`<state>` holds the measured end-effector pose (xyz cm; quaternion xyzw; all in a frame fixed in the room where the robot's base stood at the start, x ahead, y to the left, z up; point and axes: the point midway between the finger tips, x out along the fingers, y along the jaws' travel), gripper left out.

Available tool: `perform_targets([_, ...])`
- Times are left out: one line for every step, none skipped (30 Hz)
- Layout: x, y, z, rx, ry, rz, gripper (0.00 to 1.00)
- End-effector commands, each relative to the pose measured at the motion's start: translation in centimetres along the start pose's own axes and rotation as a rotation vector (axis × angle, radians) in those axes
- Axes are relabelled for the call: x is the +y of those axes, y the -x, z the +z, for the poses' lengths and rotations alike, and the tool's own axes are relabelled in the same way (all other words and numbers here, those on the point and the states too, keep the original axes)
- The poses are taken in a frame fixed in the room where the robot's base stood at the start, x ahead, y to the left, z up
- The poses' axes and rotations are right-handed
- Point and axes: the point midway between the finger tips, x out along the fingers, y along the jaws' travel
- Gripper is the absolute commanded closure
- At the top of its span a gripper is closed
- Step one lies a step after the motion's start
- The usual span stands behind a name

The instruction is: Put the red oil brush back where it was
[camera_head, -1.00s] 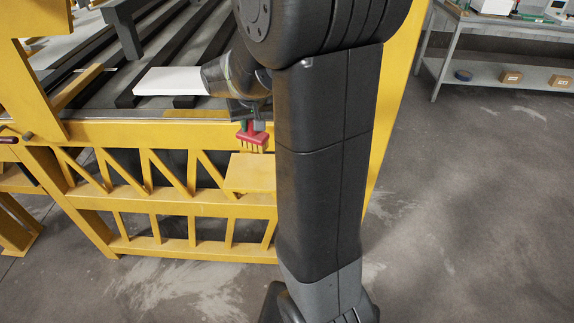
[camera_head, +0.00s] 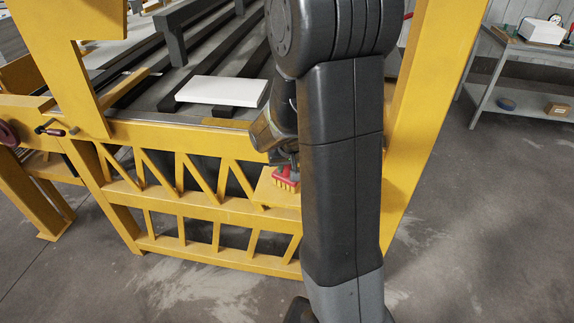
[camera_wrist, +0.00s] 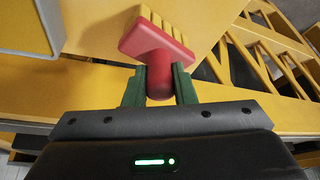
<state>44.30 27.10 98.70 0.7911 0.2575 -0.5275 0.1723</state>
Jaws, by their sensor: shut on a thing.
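The red oil brush (camera_head: 287,177) has a red head and handle and yellow bristles. In the wrist view, its red handle (camera_wrist: 160,76) sits between the green fingers of my gripper (camera_wrist: 159,88), which is shut on it. The bristles point away from the gripper, over a flat yellow plate (camera_wrist: 185,14). In the head view, the brush is at the small yellow shelf (camera_head: 272,192) on the front of the yellow frame. I cannot tell whether the bristles touch the shelf. My arm hides part of the gripper and the shelf's right side.
A white board (camera_head: 222,91) lies on the dark rails above the frame's front beam (camera_head: 170,134). Yellow slanted bars (camera_head: 200,178) run beside the shelf. A grey workbench (camera_head: 520,101) stands at the far right. The floor between is clear.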

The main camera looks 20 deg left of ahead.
Motion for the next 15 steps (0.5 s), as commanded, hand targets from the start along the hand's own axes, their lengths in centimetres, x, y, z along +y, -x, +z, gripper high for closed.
perform_targets([0.0,0.03,-0.03,0.001,0.0,0.0,1.0])
perform_targets([0.0,0.03,-0.03,0.001,0.0,0.0,1.0])
perform_targets([0.0,0.02,-0.03,0.001,0.0,0.0,1.0])
perform_targets([0.0,-0.03,0.0,0.0,0.0,0.0,1.0])
perform_targets([0.0,-0.12,0.03,0.0,0.0,0.0,1.0])
perform_targets([0.0,-0.27,0.1,0.0,0.0,0.0,1.0])
perform_targets([0.0,-0.37,0.14,0.0,0.0,0.0,1.0])
perform_targets([0.0,-0.35,0.15,0.0,0.0,0.0,0.74])
perform_targets([0.0,-0.24,0.1,0.0,0.0,0.0,0.66])
perform_targets([0.0,-0.24,0.1,0.0,0.0,0.0,0.6])
perform_targets([0.0,-0.24,0.1,-0.001,0.0,0.0,0.55])
perform_targets([0.0,-0.23,0.11,-0.001,0.0,0.0,0.54])
perform_targets([0.0,-0.23,0.1,-0.001,0.0,0.0,0.54])
perform_targets([0.0,-0.23,0.11,-0.001,0.0,0.0,0.54])
perform_targets([0.0,-0.23,0.11,-0.001,0.0,0.0,0.54])
